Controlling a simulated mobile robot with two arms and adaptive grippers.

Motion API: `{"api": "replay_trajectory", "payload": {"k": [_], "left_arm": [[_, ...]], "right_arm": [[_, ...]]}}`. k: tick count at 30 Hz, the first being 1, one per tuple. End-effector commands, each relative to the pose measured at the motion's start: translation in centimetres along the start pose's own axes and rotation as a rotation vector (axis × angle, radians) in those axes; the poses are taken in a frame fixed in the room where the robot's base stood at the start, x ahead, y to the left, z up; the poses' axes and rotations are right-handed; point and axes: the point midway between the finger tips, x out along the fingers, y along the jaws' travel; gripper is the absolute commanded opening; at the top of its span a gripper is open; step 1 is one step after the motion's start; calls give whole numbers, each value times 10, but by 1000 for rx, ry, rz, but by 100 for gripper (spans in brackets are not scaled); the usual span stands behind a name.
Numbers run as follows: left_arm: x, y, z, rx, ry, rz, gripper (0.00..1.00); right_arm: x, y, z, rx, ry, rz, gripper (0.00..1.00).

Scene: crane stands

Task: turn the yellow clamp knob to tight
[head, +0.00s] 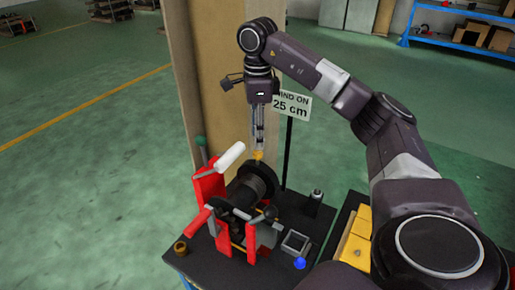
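The yellow clamp knob (257,155) is a small yellow piece at the top of the dark drum (252,188) on the crane stand. My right gripper (259,148) points straight down from above, with its fingertips at the knob. The fingers look close together, but at this size I cannot tell whether they grip the knob or only stand over it. The knob's turn position cannot be read. My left gripper is not in view.
The red stand (208,187) carries a white-gripped handle (230,157) beside the drum. A dark table (210,262) holds a blue ball (299,263), a brass ring (181,248) and a small square tray (296,242). A tall board and a sign (291,105) stand behind.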

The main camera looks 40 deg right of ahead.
Motion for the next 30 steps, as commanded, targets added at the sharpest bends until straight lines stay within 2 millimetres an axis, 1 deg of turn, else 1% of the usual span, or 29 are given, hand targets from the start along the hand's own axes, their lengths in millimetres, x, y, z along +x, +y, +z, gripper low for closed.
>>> {"api": "replay_trajectory", "payload": {"k": [3,9,13,20,23,30], "left_arm": [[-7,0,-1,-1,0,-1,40],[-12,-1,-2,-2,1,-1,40],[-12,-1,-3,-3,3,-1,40],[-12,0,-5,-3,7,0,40],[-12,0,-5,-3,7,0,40],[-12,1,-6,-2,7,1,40]], "right_arm": [[19,0,-1,1,3,2,38],[44,0,0,0,1,2,38],[51,0,0,0,-1,0,38],[52,0,0,-1,-1,0,38],[51,0,0,0,-1,0,28],[51,0,0,0,-1,0,2]]}}
